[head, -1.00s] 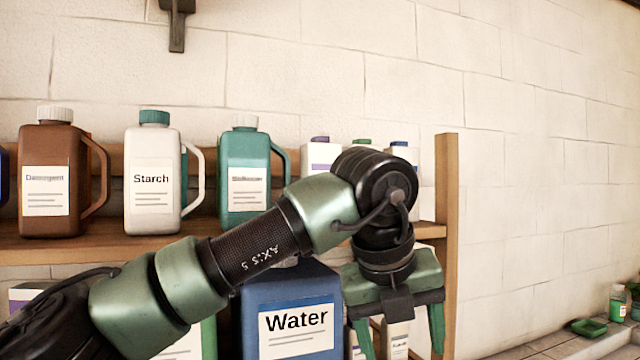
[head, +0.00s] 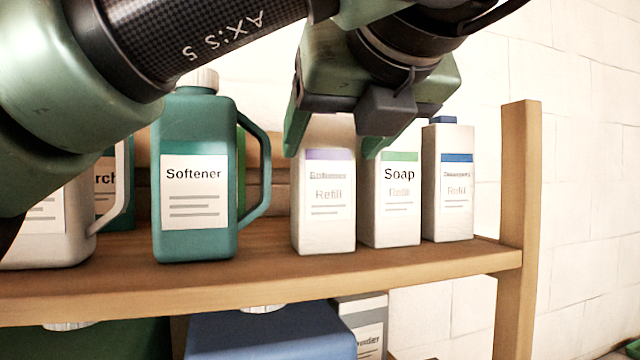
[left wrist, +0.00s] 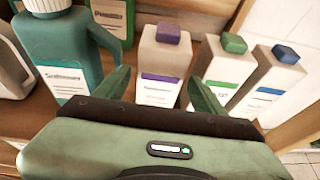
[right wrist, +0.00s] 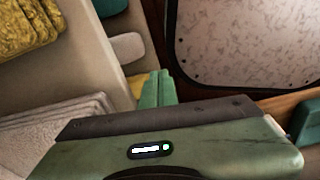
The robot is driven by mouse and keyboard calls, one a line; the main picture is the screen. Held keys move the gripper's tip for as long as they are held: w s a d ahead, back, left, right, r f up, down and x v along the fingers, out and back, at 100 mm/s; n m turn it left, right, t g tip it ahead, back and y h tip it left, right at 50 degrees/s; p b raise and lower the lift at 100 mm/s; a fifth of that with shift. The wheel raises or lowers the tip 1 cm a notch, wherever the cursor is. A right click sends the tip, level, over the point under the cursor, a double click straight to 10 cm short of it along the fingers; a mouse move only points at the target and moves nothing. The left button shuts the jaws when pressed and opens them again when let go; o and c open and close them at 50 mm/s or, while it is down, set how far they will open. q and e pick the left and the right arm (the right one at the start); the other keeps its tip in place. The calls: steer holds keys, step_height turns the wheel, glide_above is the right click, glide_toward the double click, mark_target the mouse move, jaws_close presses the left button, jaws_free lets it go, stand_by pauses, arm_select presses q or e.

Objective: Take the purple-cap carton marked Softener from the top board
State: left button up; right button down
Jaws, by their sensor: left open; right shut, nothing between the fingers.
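The Softener refill carton (head: 324,207), white with a purple band, stands upright on the top board (head: 270,267); the head view hides its cap. In the left wrist view the carton (left wrist: 160,65) shows its purple cap. My left gripper (head: 331,150) is open in front of and above it; in the left wrist view the two fingers (left wrist: 160,92) lie to either side of the carton's lower image part, with nothing held. My right gripper (right wrist: 157,88) is shut and empty, away from the shelf's cartons, and shows only in the right wrist view.
The green-band Soap carton (head: 397,207) stands close to the right, with a blue-cap carton (head: 448,190) beyond. A teal Softener jug (head: 195,185) stands to the left with a gap. A wooden post (head: 520,190) bounds the board's right end. Containers stand below.

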mark_target(328, 149)
arm_select(q)
steer(key=shift+w+a, duration=0.1)
steer(key=shift+w, duration=0.1)
steer(key=shift+w+a+f+p, duration=0.25)
steer(key=shift+w+p, duration=0.25)
steer(key=shift+p, duration=0.35)
steer(key=p+x, duration=0.1)
steer(key=x, duration=0.2)
steer(key=shift+d+r+p, duration=0.1)
steer(key=shift+d+p, duration=0.05)
steer(key=shift+p, duration=0.15)
steer(key=shift+w+f, duration=0.45)
steer(key=shift+w, duration=0.4)
steer(key=shift+a, duration=0.2)
steer(key=shift+s, duration=0.1)
arm_select(e)
steer(key=r, duration=0.1)
steer(key=s+r, duration=0.2)
steer(key=shift+s+d+r, duration=0.2)
steer(key=shift+d+r, duration=0.1)
steer(key=shift+r, duration=0.1)
arm_select(q)
steer(key=c, duration=0.3)
jaws_close()
arm_select(e)
steer(key=shift+s+a, duration=0.1)
steer(key=shift+s, duration=0.55)
